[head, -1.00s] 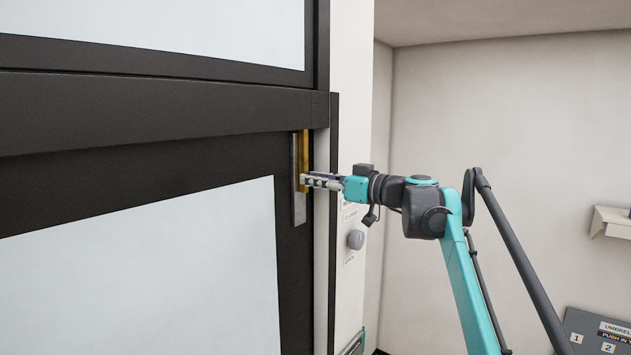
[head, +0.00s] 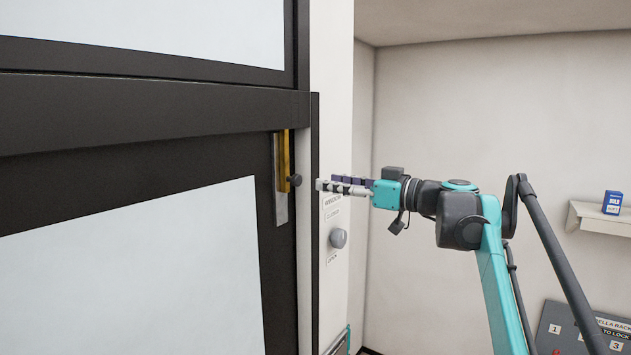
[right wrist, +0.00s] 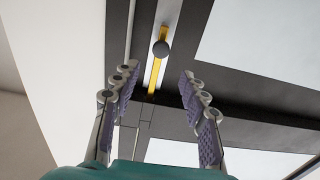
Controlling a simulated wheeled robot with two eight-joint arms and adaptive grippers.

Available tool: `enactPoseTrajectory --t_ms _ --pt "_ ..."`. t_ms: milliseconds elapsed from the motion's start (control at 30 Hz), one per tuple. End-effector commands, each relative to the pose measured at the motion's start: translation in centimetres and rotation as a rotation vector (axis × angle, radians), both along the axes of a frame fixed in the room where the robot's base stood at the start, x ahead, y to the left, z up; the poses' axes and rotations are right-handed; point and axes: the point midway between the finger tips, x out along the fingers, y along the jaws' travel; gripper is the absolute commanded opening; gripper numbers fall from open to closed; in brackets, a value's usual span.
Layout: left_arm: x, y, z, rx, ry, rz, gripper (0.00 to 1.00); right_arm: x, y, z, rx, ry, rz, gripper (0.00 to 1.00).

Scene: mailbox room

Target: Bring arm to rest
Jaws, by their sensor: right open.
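My right gripper (head: 345,186) is in front of the white wall panel, to the right of the window frame. It points left. In the right wrist view, its two fingers (right wrist: 160,95) stand apart with nothing between them. A dark round knob (head: 295,180) sits on a yellow strip (head: 283,160) on a grey plate at the frame's edge. The gripper is apart from the knob, a short gap to its right. The knob also shows in the right wrist view (right wrist: 161,48), beyond the fingertips. My left gripper is not in view.
A dark-framed window (head: 150,115) fills the left side. A grey dial (head: 338,238) with small labels is on the wall panel below my gripper. A shelf (head: 585,222) with a blue box (head: 612,203) is at the right. A labelled grey board (head: 585,328) is below it.

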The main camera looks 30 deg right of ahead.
Motion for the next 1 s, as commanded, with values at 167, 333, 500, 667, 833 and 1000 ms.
enactPoseTrajectory --t_ms 167,333,500,667,833,1000 --pt "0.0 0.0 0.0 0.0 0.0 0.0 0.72 -1.5 -0.6 0.0 0.0 0.0 -0.001 0.44" --pt "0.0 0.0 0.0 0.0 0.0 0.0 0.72 -1.6 -0.7 0.0 0.0 0.0 0.0 0.44" --pt "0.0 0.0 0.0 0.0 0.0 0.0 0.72 -1.6 -0.7 0.0 0.0 0.0 0.0 0.44" --pt "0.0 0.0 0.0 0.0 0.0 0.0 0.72 -1.6 -0.7 0.0 0.0 0.0 0.0 0.44" --pt "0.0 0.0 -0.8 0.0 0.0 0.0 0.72 -1.4 0.2 -1.5 0.006 0.023 0.01 0.44" --pt "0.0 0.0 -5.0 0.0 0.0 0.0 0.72 -0.8 4.9 -10.2 0.035 0.171 0.049 0.44"
